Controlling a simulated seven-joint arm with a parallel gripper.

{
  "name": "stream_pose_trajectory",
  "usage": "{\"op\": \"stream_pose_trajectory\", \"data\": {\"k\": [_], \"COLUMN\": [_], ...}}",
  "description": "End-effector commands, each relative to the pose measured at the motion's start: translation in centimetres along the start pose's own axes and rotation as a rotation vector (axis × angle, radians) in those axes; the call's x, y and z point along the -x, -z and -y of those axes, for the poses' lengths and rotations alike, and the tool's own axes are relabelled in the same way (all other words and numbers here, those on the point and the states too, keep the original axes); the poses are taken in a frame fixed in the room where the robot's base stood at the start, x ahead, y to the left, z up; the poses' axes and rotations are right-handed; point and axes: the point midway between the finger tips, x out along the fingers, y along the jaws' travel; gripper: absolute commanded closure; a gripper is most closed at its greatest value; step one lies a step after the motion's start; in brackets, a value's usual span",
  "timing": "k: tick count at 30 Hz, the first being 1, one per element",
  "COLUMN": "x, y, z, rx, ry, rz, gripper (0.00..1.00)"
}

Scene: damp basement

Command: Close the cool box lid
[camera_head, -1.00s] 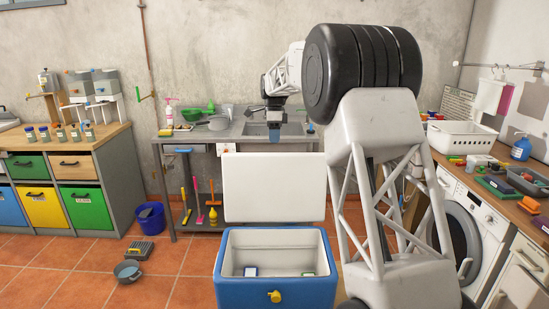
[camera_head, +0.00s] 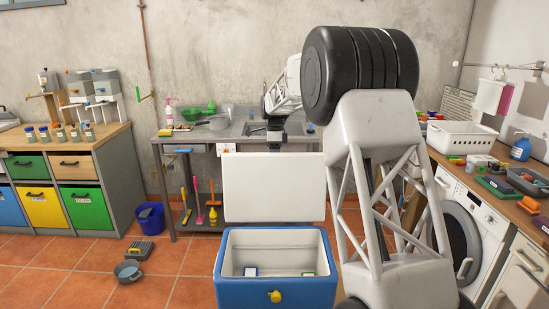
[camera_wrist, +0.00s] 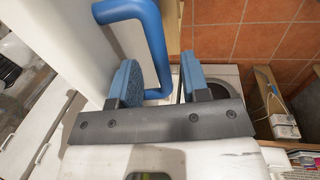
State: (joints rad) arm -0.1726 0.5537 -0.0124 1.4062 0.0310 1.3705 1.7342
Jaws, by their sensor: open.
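The blue cool box (camera_head: 275,292) stands on the floor in front of me. Its white lid (camera_head: 273,187) stands upright at the back of the box, so the box is open. My gripper (camera_head: 274,146) is behind the lid's top edge, which hides its tips. In the wrist view my gripper (camera_wrist: 163,80) shows two blue fingers apart, with nothing clamped. A bent blue bar (camera_wrist: 152,40) runs down close to the left finger, its lower end by the gap between the fingers. I cannot tell whether they touch.
Small items lie inside the box. Behind the lid is a grey sink bench (camera_head: 235,134). A washing machine (camera_head: 470,225) is at right and a cabinet with coloured drawers (camera_head: 115,175) at left. A grey pan (camera_head: 128,271) and a blue bucket (camera_head: 150,216) are on the floor.

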Motion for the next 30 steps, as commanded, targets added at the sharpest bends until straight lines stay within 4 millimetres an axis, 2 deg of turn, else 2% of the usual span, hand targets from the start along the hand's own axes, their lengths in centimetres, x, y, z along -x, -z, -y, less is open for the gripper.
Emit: {"op": "stream_pose_trajectory", "data": {"k": [12, 14, 21, 30], "x": [-0.65, -0.65, -0.64, -0.62], "y": [-0.01, -0.01, 0.0, 0.0], "z": [-0.01, -0.01, -0.01, -0.04], "rx": [0.0, 0.0, 0.0, 0.001], "ry": [0.0, 0.0, 0.0, 0.001], "rz": [0.0, 0.0, 0.0, 0.0], "gripper": [0.58, 0.64, 1.0, 1.0]}}
